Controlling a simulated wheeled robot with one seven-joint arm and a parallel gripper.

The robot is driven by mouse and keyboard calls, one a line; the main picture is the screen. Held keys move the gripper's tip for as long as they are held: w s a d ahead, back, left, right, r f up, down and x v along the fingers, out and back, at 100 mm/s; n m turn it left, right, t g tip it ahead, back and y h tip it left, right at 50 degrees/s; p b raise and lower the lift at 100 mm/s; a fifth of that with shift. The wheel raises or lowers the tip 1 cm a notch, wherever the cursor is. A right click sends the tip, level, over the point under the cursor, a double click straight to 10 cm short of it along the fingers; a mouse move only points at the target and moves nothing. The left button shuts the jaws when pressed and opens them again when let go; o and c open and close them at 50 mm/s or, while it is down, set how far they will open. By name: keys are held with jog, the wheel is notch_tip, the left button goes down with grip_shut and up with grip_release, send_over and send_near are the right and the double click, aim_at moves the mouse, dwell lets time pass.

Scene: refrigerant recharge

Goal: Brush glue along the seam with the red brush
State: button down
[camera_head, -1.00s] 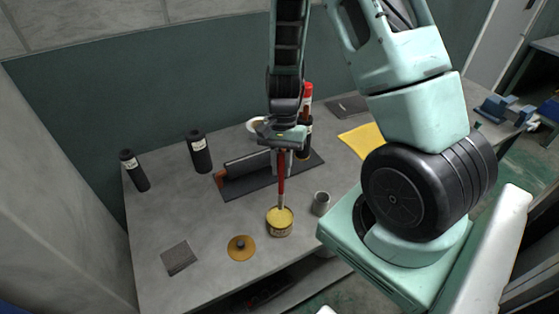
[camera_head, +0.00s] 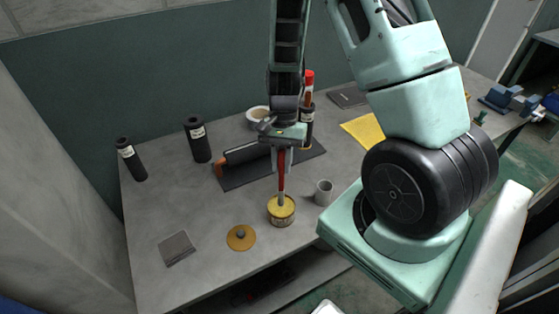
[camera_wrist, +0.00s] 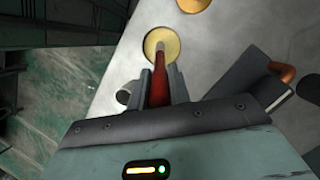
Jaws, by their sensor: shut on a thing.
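My gripper (camera_head: 282,165) is shut on the red brush (camera_head: 281,184), which points straight down. The brush's lower end is at the mouth of the yellow glue tin (camera_head: 281,217); how deep it reaches is unclear. In the wrist view, the red brush (camera_wrist: 159,82) runs from between the fingers to the open tin (camera_wrist: 161,37). A black insulated pipe (camera_head: 245,153) with a copper end lies behind, on a dark mat (camera_head: 238,180), partly hidden by my gripper. Its seam cannot be clearly made out.
The tin's round lid (camera_head: 241,238) lies left of the tin. A grey cup (camera_head: 324,192) stands close on its right. Black bottles (camera_head: 198,140) stand at the back left, and a red-topped item (camera_head: 308,82) stands behind my gripper. A yellow cloth (camera_head: 362,132) lies right. The left tabletop has free room.

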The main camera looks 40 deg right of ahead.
aim_at(282, 154)
jog(key=shift+f+b, duration=0.45)
jog(key=shift+f, duration=0.25)
dwell(1.6)
jog(key=shift+r, duration=0.1)
notch_tip(282, 154, up, 7)
jog(key=p, duration=0.6)
dwell(0.9)
